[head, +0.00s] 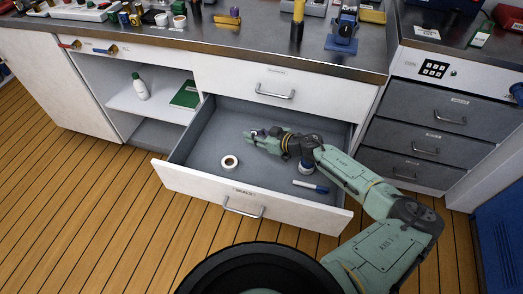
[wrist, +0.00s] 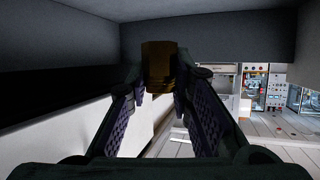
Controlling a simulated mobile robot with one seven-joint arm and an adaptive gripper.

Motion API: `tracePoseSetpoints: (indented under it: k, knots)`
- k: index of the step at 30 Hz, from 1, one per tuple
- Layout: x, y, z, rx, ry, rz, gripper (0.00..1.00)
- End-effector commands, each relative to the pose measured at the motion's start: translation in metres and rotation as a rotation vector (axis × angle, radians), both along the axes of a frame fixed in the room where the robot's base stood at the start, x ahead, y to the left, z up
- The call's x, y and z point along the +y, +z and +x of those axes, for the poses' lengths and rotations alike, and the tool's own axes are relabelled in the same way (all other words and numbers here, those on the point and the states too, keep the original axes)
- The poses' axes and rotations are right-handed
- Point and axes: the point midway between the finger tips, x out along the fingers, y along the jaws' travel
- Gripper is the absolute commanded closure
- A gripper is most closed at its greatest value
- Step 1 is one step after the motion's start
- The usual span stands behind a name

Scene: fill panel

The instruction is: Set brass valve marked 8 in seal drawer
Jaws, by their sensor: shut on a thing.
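The seal drawer (head: 205,187) is pulled open, with a white front and a grey inside; its small label is hard to read. My gripper (head: 249,134) is inside the drawer's outline, toward the back middle. In the wrist view, my gripper (wrist: 158,85) is shut on a brown-gold block, the brass valve (wrist: 158,62), held between the fingertips. No number shows on it. In the head view the valve is too small and too hidden by the fingers to make out. I cannot tell whether it touches the drawer floor.
A white tape roll (head: 229,162) and a blue-and-white marker (head: 311,187) lie in the drawer; a round item (head: 306,167) is partly hidden beside my arm. The drawer floor is clear at left. A shut drawer (head: 274,88) and the crowded worktop (head: 220,43) are above.

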Motion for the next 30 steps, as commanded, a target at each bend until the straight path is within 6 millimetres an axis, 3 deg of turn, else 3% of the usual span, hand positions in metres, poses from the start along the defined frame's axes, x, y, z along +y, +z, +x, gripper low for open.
tracePoseSetpoints:
  k: [4,18,30]
  knots:
    - [0.001,-0.029,0.000,0.004,-0.003,0.005,1.00]
    - [0.001,-0.084,0.000,0.002,-0.002,0.003,1.00]
    - [0.001,-0.090,0.000,0.001,0.000,0.001,1.00]
